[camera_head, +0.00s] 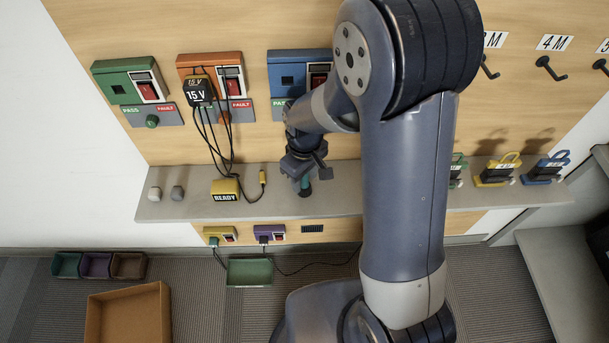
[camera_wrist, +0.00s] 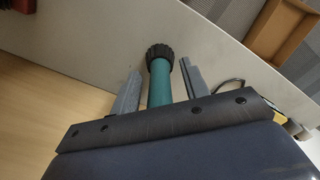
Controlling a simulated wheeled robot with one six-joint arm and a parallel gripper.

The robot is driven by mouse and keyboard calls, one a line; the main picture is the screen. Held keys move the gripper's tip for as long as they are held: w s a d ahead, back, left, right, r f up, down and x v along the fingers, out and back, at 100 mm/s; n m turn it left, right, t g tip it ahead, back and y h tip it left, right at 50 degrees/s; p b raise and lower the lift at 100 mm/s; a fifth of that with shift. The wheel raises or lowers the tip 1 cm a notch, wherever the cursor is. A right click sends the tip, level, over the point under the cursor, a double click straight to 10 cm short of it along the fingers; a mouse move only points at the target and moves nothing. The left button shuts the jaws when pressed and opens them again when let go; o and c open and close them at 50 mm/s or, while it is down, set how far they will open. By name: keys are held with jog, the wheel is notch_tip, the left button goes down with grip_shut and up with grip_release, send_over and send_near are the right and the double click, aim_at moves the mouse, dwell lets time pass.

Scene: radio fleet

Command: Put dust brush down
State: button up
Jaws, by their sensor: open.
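The dust brush (camera_head: 305,187) has a teal handle and stands at the grey shelf (camera_head: 340,202), below my gripper (camera_head: 304,170). In the wrist view its teal handle (camera_wrist: 160,85) and dark ribbed end lie between my two fingers, which are apart with a gap beside the handle. My gripper is open around the brush. The gripper hides the brush's upper part in the head view, and I cannot tell whether its end rests fully on the shelf.
A yellow READY block (camera_head: 226,190) and two small knobs (camera_head: 166,193) stand left on the shelf. Yellow (camera_head: 497,170) and blue (camera_head: 545,168) handled devices stand right. A green tray (camera_head: 250,272) and a cardboard box (camera_head: 128,312) are below. My arm hides the shelf's middle right.

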notch_tip(320, 180, up, 12)
jog(key=shift+r, duration=0.1)
